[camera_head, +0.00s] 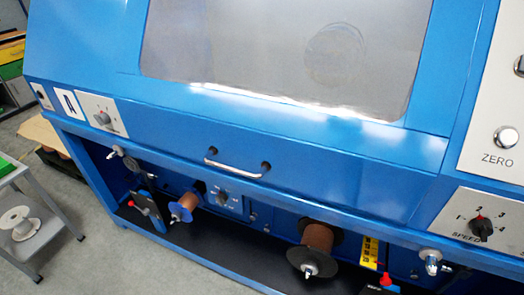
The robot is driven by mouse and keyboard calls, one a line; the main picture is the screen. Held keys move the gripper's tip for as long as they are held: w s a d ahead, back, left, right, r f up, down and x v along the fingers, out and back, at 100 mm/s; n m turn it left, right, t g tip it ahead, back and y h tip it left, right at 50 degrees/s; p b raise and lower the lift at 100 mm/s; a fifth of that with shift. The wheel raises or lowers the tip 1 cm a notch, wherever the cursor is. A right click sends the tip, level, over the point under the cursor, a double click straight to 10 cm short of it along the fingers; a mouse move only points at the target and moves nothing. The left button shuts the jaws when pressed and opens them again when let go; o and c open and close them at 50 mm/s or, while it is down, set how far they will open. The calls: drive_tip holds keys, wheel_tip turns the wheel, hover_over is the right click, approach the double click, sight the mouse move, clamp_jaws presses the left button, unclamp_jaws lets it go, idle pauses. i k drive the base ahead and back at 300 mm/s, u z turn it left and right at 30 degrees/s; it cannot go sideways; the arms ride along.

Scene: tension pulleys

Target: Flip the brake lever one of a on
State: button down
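A blue machine (190,130) fills most of the head view, tilted in the picture. A white plate with a black letter A (69,103) is on its left front. In the lower bay below that plate is a small black lever-like part (148,208) with a red tip (131,204). It may be a brake lever, but its position is too small to read. A second red-tipped part (385,280) stands at the lower right, partly cut off by the frame edge. My gripper is not in view.
A copper-coloured spool (186,204) and a larger one with black flanges (317,243) sit in the lower bay. A metal handle (237,166) sticks out in front. A knob plate (103,117) is beside the A. A grey table (45,205) stands at left; floor (95,250) between is clear.

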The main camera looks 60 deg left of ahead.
sight(146, 211)
drive_tip(key=u, duration=4.05)
drive_tip(key=i, duration=1.45)
drive_tip(key=z, duration=0.6)
